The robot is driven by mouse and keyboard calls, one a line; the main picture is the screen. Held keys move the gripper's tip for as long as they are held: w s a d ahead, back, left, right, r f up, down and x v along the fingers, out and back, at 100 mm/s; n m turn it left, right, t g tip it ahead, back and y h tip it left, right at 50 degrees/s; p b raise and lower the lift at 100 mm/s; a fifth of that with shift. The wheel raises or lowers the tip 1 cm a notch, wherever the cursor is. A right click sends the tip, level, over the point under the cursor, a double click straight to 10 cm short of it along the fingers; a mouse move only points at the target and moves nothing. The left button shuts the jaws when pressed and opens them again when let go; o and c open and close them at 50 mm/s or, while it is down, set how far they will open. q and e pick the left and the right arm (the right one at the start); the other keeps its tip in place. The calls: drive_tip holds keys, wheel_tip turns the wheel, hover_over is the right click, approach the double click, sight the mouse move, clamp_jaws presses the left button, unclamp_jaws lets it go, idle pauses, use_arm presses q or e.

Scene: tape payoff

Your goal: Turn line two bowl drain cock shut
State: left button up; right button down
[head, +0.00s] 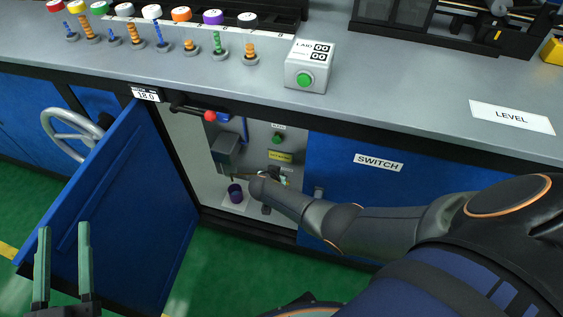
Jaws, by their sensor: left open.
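Inside the open cabinet a grey box-shaped unit (226,150) is fixed to the back panel. A purple cup (235,194) stands below it on a white pad (240,206). A thin rod shows just above the cup; I cannot tell whether it belongs to the drain cock, and "line two" cannot be read. My right arm reaches in from the right, its wrist end beside the cup and in front of the panel; its fingers are too small and hidden to judge. My left gripper (63,268) is open and empty at the lower left, in front of the cabinet door.
The blue door (135,215) stands open at left, with a grey handwheel (72,134) behind it. A red-tipped black lever (195,109) sticks out under the counter edge. A green button (277,138) is on the panel. The closed SWITCH door (345,195) is at right.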

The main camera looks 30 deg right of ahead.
use_arm(q)
drive_tip(key=s+d+r+m+t+h+b, duration=0.1)
drive_tip(key=s+r+m+t+h+b, duration=0.1)
drive_tip(key=s+r+m+h+b, duration=0.3)
drive_tip(key=shift+s+d+r+m+h+b, duration=0.35)
drive_tip(key=shift+s+r+h+b, duration=0.5)
drive_tip(key=shift+h, duration=0.85)
use_arm(e)
wheel_tip(320, 180, down, 7)
drive_tip(key=w+d, duration=0.2)
drive_tip(key=shift+d, duration=0.2)
use_arm(q)
drive_tip(key=shift+w+a, duration=0.1)
drive_tip(key=shift+a, duration=0.05)
use_arm(e)
drive_tip(key=shift+d+f, duration=0.1)
